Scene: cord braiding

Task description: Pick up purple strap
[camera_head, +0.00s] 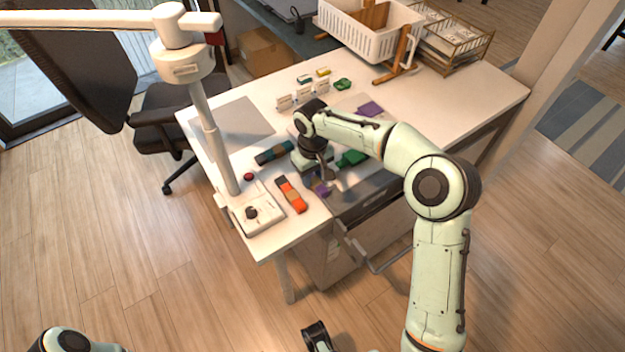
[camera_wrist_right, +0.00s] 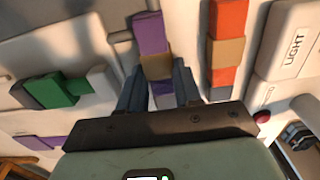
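The purple strap has a tan band. In the right wrist view the purple strap (camera_wrist_right: 150,34) lies along the white surface, its near part between my right gripper's fingers (camera_wrist_right: 159,84). The fingers are apart, one on each side near the tan band; whether they press on it cannot be told. In the head view my right gripper (camera_head: 324,174) points down at the table's front edge, with a bit of purple strap (camera_head: 322,189) showing beneath.
An orange strap (camera_head: 291,194) lies left of my right gripper, beside a white control box (camera_head: 252,213). A dark teal strap (camera_head: 273,153) and green strap (camera_head: 353,158) are close. Another purple piece (camera_head: 370,109) lies farther back. A white basket (camera_head: 365,30) stands behind; the table's right side is clear.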

